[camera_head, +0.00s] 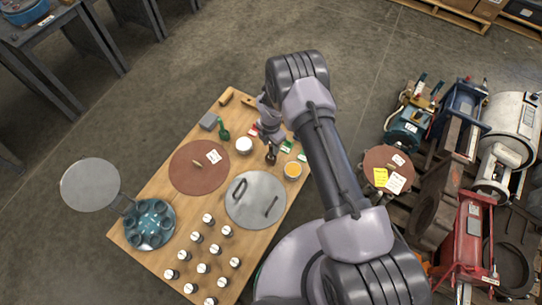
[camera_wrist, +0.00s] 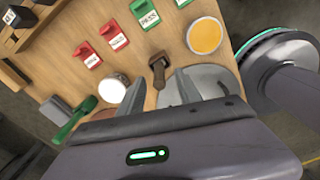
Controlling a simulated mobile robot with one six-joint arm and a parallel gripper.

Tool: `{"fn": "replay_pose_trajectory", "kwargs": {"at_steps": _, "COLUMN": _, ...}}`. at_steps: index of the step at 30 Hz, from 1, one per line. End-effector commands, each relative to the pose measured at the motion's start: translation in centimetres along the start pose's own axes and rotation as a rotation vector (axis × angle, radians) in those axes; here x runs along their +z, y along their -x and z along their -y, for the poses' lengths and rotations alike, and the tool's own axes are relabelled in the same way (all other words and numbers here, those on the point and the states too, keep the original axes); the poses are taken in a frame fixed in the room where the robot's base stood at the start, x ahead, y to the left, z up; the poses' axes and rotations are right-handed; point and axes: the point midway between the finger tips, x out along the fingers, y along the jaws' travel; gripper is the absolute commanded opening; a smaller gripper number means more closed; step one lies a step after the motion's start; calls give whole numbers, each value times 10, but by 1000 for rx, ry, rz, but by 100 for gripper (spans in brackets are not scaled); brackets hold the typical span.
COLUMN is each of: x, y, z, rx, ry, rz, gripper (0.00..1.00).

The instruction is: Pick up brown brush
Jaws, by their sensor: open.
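The brown brush (camera_head: 271,155) stands on the wooden table, just below my gripper (camera_head: 270,140) in the head view. In the wrist view the brown brush (camera_wrist: 158,68) shows between and just beyond the two fingertips of my gripper (camera_wrist: 161,77). The fingers are spread and nothing is held. The brush's lower part is hard to make out.
A white round container (camera_head: 244,146) and an orange-topped cup (camera_head: 293,170) stand close by. Red and green labelled blocks (camera_wrist: 145,13) lie behind the brush.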

Motion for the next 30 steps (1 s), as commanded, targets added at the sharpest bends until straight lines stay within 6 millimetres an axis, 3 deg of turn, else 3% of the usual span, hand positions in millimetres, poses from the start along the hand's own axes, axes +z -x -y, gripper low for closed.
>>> {"fn": "replay_pose_trajectory", "kwargs": {"at_steps": 1, "x": 0, "y": -16, "z": 0, "rx": -1, "ry": 0, "rz": 0, "gripper": 41}}
{"fn": "replay_pose_trajectory", "kwargs": {"at_steps": 2, "x": 0, "y": -19, "z": 0, "rx": 0, "ry": 0, "rz": 0, "gripper": 41}}
{"fn": "replay_pose_trajectory", "kwargs": {"at_steps": 8, "x": 0, "y": -17, "z": 0, "rx": 1, "ry": 0, "rz": 0, "gripper": 41}}
{"fn": "replay_pose_trajectory", "kwargs": {"at_steps": 14, "x": 0, "y": -17, "z": 0, "rx": 1, "ry": 0, "rz": 0, "gripper": 2}}
{"fn": "replay_pose_trajectory", "kwargs": {"at_steps": 15, "x": 0, "y": -17, "z": 0, "rx": 1, "ry": 0, "rz": 0, "gripper": 0}}
{"fn": "replay_pose_trajectory", "kwargs": {"at_steps": 23, "x": 0, "y": -17, "z": 0, "rx": 1, "ry": 0, "rz": 0, "gripper": 0}}
{"fn": "replay_pose_trajectory", "kwargs": {"at_steps": 26, "x": 0, "y": -8, "z": -1, "rx": 1, "ry": 0, "rz": 1, "gripper": 0}}
{"fn": "replay_pose_trajectory", "kwargs": {"at_steps": 30, "x": 1, "y": 32, "z": -1, "rx": 2, "ry": -1, "rz": 1, "gripper": 0}}
